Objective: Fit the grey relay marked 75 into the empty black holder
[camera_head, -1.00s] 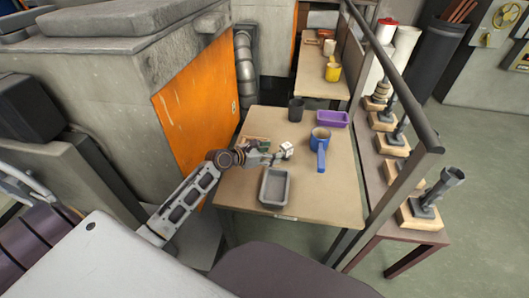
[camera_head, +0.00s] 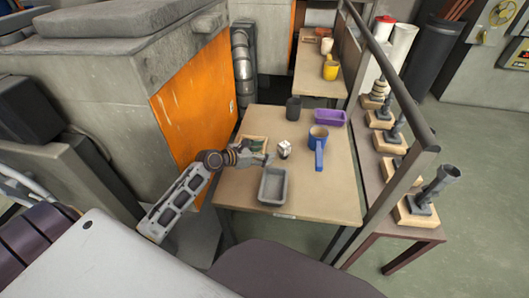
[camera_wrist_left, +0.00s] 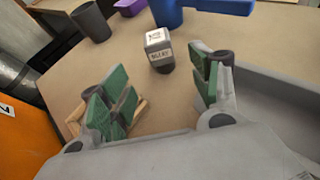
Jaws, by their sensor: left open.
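A small grey block with white labels and a dark lower part (camera_head: 284,149) stands on the table, probably the relay; it shows ahead of my fingers in the left wrist view (camera_wrist_left: 158,48). Its marking is too small to read surely. My left gripper (camera_head: 267,158) is just left of the block, low over the table. In the left wrist view my left gripper (camera_wrist_left: 160,88) is open, its green-padded fingers apart with nothing between them. A black cup-like container (camera_head: 293,107) stands farther back; I cannot tell if it is the holder. My right gripper is out of view.
A grey tray (camera_head: 263,198) lies in front of the gripper. A wooden frame (camera_head: 247,138) is partly hidden by my arm. The table's front right is clear.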

